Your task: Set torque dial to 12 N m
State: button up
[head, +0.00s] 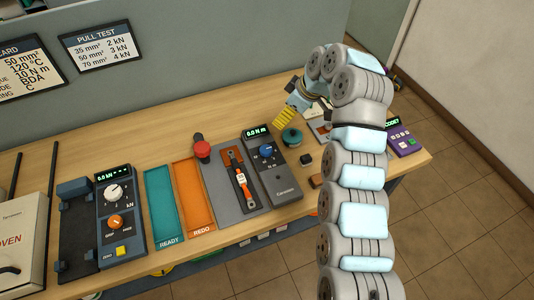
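The torque tester (279,181) is a grey box near the right part of the bench. Its green display (257,131) appears to read 0.0 N m. The blue torque dial (266,150) sits below the display, with small markings around it too fine to read.
A green round object (291,138) and a small black block (306,159) lie right of the tester. An orange-handled tool (241,180) lies left of it, beside a red knob (202,149). A pull tester (118,215) and a purple device (403,140) stand farther off.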

aim_at(266, 149)
jog(key=shift+n+g, duration=0.5)
jog(key=shift+g, duration=0.1)
jog(key=s+b+x, duration=0.1)
jog(key=x, duration=0.4)
jog(key=b+x, duration=0.1)
jog(key=x, duration=0.5)
jog(key=s+d+x, duration=0.1)
jog(key=x, duration=0.5)
jog(key=shift+s+f+b, duration=0.35)
jog(key=shift+b, duration=0.05)
jog(key=shift+c, duration=0.2)
jog(key=c, duration=1.1)
